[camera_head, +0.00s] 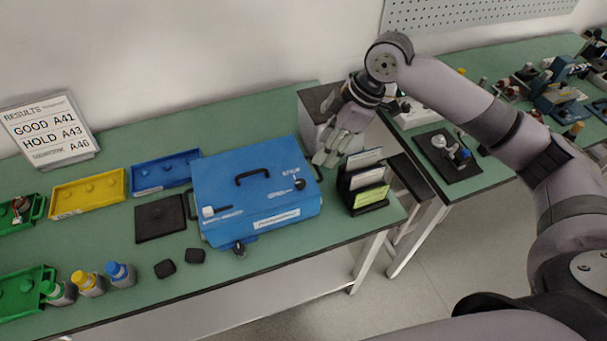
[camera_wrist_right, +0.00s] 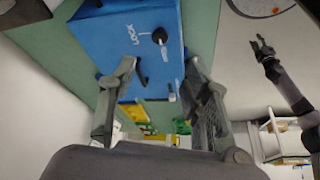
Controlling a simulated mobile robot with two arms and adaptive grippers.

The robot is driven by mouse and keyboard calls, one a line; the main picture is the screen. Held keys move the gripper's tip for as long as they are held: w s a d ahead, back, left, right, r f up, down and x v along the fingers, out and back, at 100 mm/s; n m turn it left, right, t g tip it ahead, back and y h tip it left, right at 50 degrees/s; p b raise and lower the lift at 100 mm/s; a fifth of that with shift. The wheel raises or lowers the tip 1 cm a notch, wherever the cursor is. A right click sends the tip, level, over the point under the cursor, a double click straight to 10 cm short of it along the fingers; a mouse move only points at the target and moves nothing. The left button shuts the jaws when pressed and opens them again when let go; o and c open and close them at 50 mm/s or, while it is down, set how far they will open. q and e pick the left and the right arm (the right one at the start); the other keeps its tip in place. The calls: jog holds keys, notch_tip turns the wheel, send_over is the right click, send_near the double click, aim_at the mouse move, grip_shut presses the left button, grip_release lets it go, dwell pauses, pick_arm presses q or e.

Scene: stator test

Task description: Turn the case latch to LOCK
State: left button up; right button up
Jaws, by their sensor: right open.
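The blue case (camera_head: 245,210) lies closed on the green bench, with a black handle (camera_head: 252,175) on its lid. The case latch (camera_head: 299,184), a black round knob with a pale pointer, sits near the lid's right end. In the right wrist view the latch (camera_wrist_right: 159,36) is beside the word LOCK, and its pointer is angled away from that word. My right gripper (camera_head: 334,156) is open and empty, above and beyond the case's right end. Its fingers (camera_wrist_right: 160,66) frame part of the lid, apart from the latch. My left gripper (camera_wrist_right: 264,48) appears small; its jaw state is unclear.
A black holder with cards (camera_head: 365,187) stands close right of the case. A black pad (camera_head: 160,219), yellow tray (camera_head: 88,195) and blue tray (camera_head: 164,173) lie left. Small bottles (camera_head: 121,275) stand near the front edge. A gap separates the two benches.

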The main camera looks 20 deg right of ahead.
aim_at(301, 182)
jog(key=p+x, duration=0.2)
jog(key=x, duration=1.1)
jog(key=shift+c, duration=0.4)
jog(key=shift+r, duration=0.1)
grip_shut()
